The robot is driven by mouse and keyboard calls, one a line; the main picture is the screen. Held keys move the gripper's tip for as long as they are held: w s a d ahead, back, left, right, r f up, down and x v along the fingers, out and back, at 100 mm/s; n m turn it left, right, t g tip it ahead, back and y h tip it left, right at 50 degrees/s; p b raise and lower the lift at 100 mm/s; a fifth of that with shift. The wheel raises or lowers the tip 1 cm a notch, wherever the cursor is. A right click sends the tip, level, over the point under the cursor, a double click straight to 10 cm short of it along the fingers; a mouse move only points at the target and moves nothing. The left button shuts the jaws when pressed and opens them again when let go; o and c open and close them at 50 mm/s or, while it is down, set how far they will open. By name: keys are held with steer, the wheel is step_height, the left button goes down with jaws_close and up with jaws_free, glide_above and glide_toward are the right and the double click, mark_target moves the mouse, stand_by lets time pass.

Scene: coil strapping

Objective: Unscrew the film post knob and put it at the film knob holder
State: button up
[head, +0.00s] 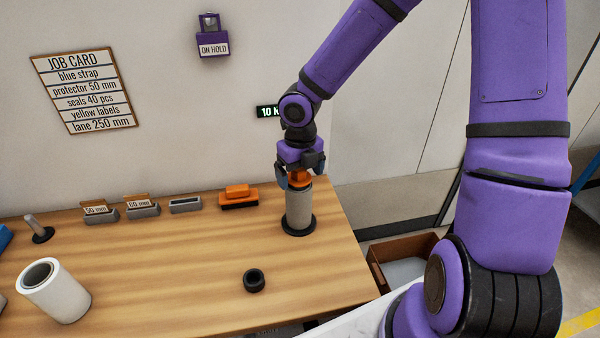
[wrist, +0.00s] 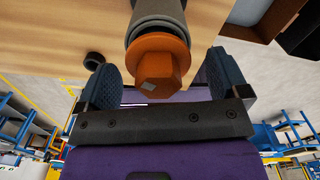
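An orange knob (head: 300,179) with a hexagonal top and a wider round flange sits on the film post, above an upright grey roll (head: 299,208) on a black base. The wrist view shows the knob (wrist: 157,78) between the two blue-grey pads of my gripper (wrist: 164,76). Gaps show on both sides of the knob, so my gripper (head: 300,176) is open around it, not touching. A short black ring-shaped cup (head: 254,281) stands empty on the bench in front of the roll; no label tells whether it is the film knob holder.
The wooden bench (head: 180,270) is clear around the black cup. A white roll (head: 55,292) and a thin post (head: 37,226) stand at left. Labelled grey holders (head: 143,211) and an orange-black tool (head: 238,198) line the back. A cardboard box (head: 385,262) is beyond the right edge.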

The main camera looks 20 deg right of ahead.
stand_by(0.3)
steer(key=shift+r, duration=1.8)
